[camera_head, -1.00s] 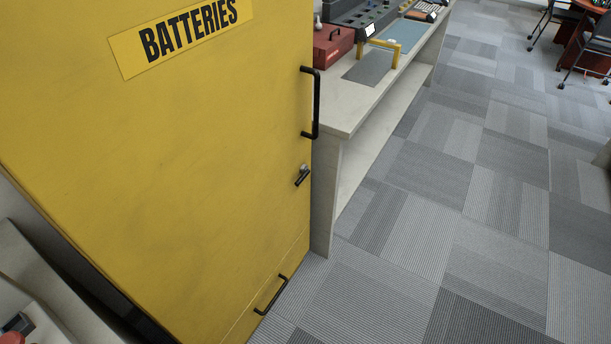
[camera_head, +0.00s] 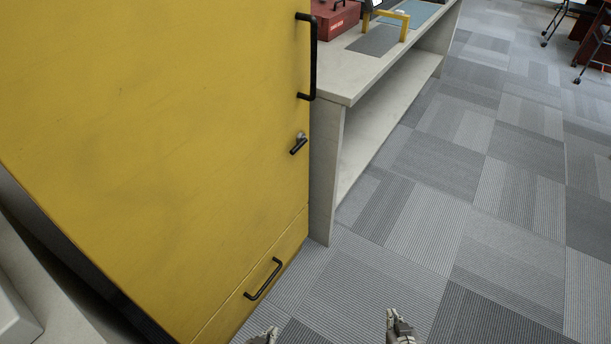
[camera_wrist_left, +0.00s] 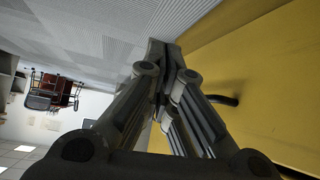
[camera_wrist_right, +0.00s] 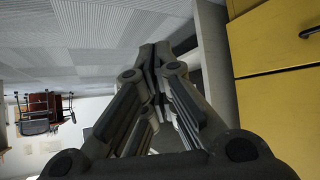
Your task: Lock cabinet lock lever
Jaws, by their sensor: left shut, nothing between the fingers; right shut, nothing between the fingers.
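The yellow cabinet (camera_head: 160,130) fills the left of the head view, with its door shut. The lock lever (camera_head: 299,144) is a small dark lever on a metal lock near the door's right edge, below the long black door handle (camera_head: 312,57). The lever slants, its free end down to the left. My left gripper (camera_head: 265,335) shows at the bottom edge of the head view, low in front of the cabinet. My right gripper (camera_head: 398,322) is to its right, over the carpet. Both are shut and empty, apart from the lever.
A lower drawer with a black handle (camera_head: 263,279) sits under the door. A pale workbench (camera_head: 350,90) stands right of the cabinet, with a red toolbox (camera_head: 333,18) on it. A white object (camera_head: 15,318) is at the lower left.

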